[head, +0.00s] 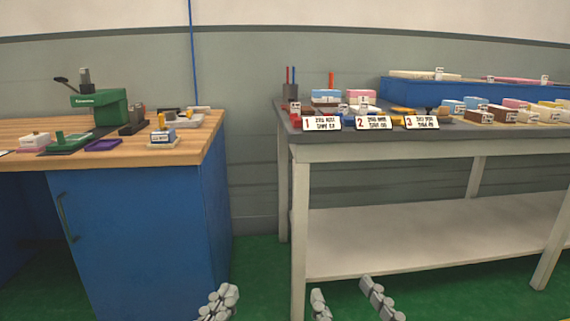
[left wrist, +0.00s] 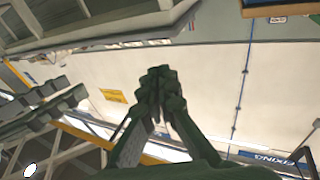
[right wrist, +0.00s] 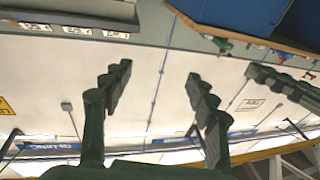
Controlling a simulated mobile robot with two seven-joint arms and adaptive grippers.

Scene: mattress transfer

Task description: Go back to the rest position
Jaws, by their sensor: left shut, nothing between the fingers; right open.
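My left gripper (head: 221,300) shows at the bottom of the head view, low in front of the gap between the two benches. Its fingers are together and empty in the left wrist view (left wrist: 162,95). My right gripper (head: 348,300) is at the bottom of the head view, with its two fingers apart below the right table's shelf. In the right wrist view (right wrist: 158,95) the fingers are spread with nothing between them. Neither gripper touches any bench or object.
A blue cabinet with a wooden top (head: 20,130) stands left, carrying a green press (head: 98,107) and small parts. A grey-topped table (head: 450,135) with a lower shelf (head: 430,235) stands right, holding numbered signs (head: 322,123), coloured blocks and a blue box (head: 425,92). Green floor (head: 258,270) lies between them.

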